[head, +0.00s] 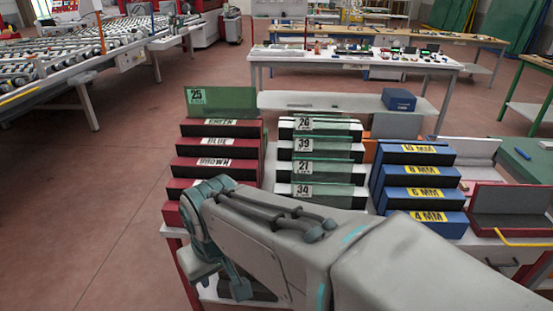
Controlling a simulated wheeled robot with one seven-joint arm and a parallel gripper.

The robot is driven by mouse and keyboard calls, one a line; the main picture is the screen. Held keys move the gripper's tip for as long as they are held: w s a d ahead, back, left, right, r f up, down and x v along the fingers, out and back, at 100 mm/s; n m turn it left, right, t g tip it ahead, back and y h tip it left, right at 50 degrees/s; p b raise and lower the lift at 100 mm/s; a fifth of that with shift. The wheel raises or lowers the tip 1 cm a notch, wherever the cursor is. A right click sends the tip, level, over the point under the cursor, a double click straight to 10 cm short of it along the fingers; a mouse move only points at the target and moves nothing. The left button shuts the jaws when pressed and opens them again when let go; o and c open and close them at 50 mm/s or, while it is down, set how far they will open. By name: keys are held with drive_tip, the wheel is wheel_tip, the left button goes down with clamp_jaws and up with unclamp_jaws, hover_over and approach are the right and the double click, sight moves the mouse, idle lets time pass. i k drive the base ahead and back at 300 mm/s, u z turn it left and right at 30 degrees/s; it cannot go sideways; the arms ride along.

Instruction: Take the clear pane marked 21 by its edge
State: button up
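The clear pane marked 21 (330,172) stands on edge in the white-and-black stepped rack (286,188) at the middle of the table. It has a faint green tint and a white label at its upper left. Panes marked 26 (335,124), 39 (335,145) and 34 (335,193) stand in the same rack, two behind it and one in front. My gripper (220,277) is low and left of pane 21, apart from it, in front of the red rack. It points downward, and I cannot tell how far its fingers are apart.
A red rack (217,145) labelled green, blue and brown stands left, with a tall green pane marked 25 (225,101) at its back. A blue rack (413,168) with yellow millimetre labels stands right. A red-edged tray (508,208) lies farther right. My arm crosses in front of the racks.

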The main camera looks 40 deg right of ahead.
sight(328, 171)
drive_tip(key=z, duration=0.65)
drive_tip(key=i, duration=0.95)
drive_tip(key=z, duration=0.8)
